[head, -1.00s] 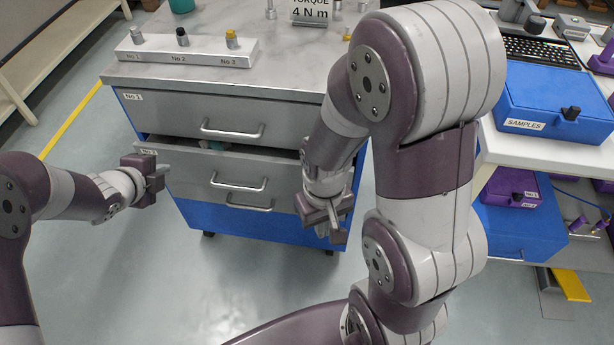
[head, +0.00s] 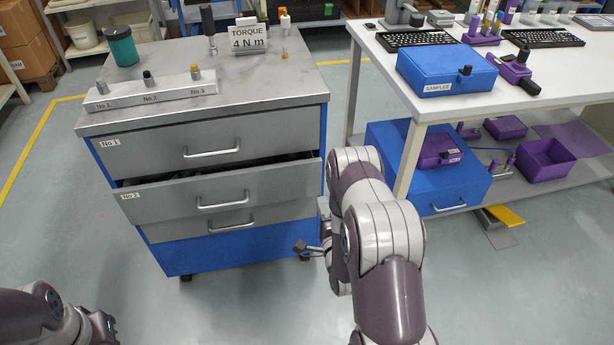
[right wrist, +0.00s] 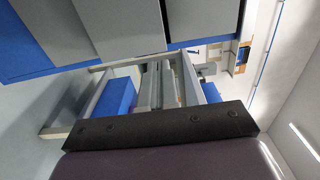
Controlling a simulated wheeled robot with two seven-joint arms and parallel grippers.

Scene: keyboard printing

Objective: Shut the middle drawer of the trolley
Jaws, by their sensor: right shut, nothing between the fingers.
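The trolley (head: 220,263) is blue with grey drawer fronts. Its middle drawer (head: 160,206), labelled No 2, stands partly pulled out, with a dark gap above its front and some contents just showing. Its bar handle (head: 222,202) is free. The top drawer (head: 160,146), No 1, and the bottom drawer (head: 180,232) look closed. My right gripper (head: 306,248) is shut and empty, low by the trolley's lower right front corner, apart from the middle drawer's handle. Its fingers (right wrist: 165,85) also show in the right wrist view.
A green cup (head: 121,46), a numbered block (head: 150,92) and a torque sign (head: 248,38) stand on the trolley top. A white bench (head: 380,58) with a blue samples box (head: 446,70) stands right. The floor before the trolley is clear.

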